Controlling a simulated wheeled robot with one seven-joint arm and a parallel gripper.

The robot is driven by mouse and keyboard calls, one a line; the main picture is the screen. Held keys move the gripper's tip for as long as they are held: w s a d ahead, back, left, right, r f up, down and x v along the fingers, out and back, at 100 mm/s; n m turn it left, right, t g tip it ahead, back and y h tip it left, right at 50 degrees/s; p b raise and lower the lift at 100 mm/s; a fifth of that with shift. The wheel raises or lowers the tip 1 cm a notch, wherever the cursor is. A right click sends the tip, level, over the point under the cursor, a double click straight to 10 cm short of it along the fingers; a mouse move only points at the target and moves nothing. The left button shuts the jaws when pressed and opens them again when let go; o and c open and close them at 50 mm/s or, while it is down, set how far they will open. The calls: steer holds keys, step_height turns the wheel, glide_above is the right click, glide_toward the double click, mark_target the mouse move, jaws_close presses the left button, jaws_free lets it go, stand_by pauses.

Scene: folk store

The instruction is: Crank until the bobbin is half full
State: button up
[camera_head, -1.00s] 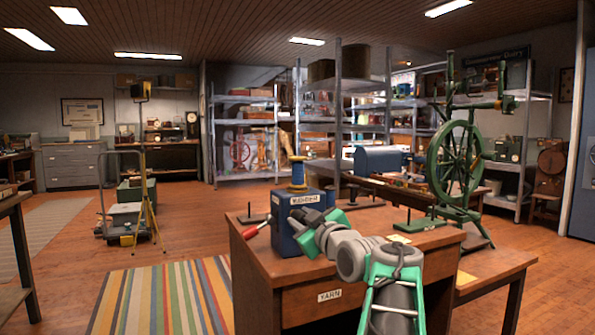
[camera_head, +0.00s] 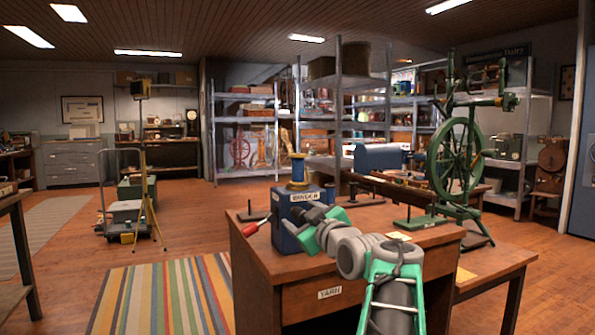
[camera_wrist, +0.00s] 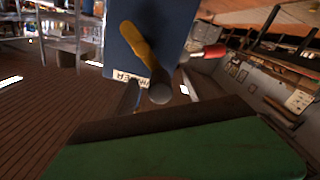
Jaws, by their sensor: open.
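The blue winder box (camera_head: 285,207) with a white label stands on the desk's left part. A bobbin (camera_head: 297,172) with yellow flanges and a blue middle sits upright on top; how full it is cannot be told. A red handle (camera_head: 251,228) on a grey rod sticks out to the left of the box. My gripper (camera_head: 303,218) is open at the front of the box, right of the red handle. In the wrist view, the box (camera_wrist: 162,22) fills the top, with a yellow bar (camera_wrist: 137,44) before it and the red handle (camera_wrist: 208,53) to the right, apart from my gripper.
The desk (camera_head: 260,262) has a drawer labelled YARN. A green spinning wheel (camera_head: 455,160) stands at the right. A striped rug (camera_head: 165,300) lies on open floor at the left.

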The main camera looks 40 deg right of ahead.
steer(key=b+v, duration=0.2)
steer(key=v, duration=0.7)
stand_by(0.4)
steer(key=shift+r, duration=0.2)
